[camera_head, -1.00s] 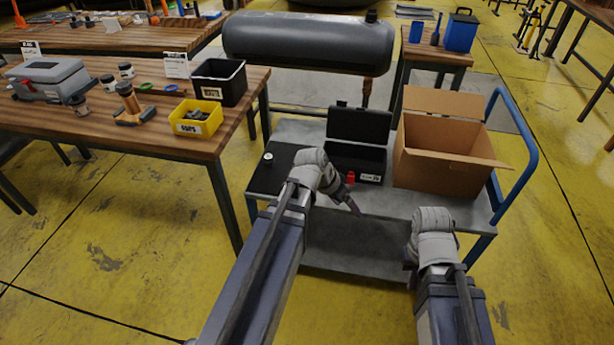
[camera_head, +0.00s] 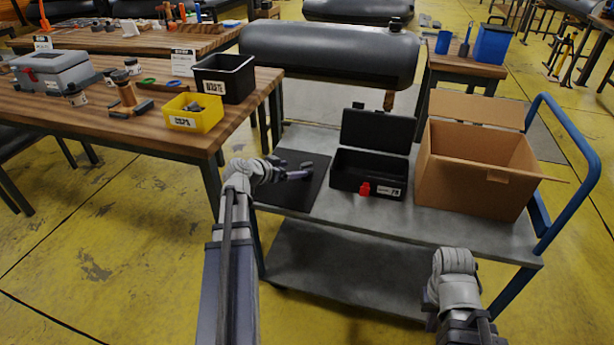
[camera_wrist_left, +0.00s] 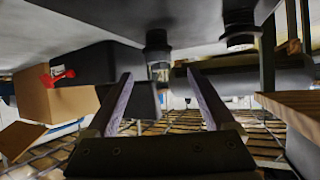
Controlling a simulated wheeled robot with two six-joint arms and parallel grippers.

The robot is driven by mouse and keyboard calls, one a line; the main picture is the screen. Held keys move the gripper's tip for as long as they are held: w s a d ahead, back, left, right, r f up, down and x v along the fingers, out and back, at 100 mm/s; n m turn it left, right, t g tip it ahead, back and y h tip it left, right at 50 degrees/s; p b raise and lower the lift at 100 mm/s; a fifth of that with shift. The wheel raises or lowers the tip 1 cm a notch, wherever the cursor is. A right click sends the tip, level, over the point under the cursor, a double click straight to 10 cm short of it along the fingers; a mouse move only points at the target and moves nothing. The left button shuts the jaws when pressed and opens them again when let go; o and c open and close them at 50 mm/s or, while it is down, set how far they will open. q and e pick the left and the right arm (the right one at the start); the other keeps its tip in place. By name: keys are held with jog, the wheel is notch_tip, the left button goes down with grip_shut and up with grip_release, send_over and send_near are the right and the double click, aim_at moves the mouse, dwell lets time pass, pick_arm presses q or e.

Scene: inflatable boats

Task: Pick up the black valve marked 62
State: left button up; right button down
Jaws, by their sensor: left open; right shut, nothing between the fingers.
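My left gripper (camera_head: 297,174) is open, low over the black mat (camera_head: 318,192) on the left of the cart's top. In the left wrist view its two fingers (camera_wrist_left: 160,78) stand apart with nothing gripped. That view looks upside down. A dark ribbed valve-like part (camera_wrist_left: 157,48) shows just beyond the fingertips, between them. A second dark round part (camera_wrist_left: 240,30) is near the right finger. No number 62 is readable on either, and I cannot tell which is which. My right gripper (camera_head: 431,302) is shut and empty in front of the cart, its fingers mostly hidden.
An open black case (camera_head: 368,173) with a red part (camera_head: 365,189) at its front stands mid-cart. An open cardboard box (camera_head: 475,170) is right of it. The wooden table (camera_head: 150,135) at left holds a yellow bin (camera_head: 190,112) and a black bin (camera_head: 223,78). A grey tank (camera_head: 325,53) lies behind.

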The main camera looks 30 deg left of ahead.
aim_at(303, 168)
pick_arm(q)
jog(key=shift+b+x, duration=1.3)
jog(key=shift+x, duration=2.1)
jog(key=shift+d+r, duration=0.1)
jog(key=shift+r, duration=0.05)
grip_shut()
notch_tip(303, 168, up, 10)
jog(key=p, duration=1)
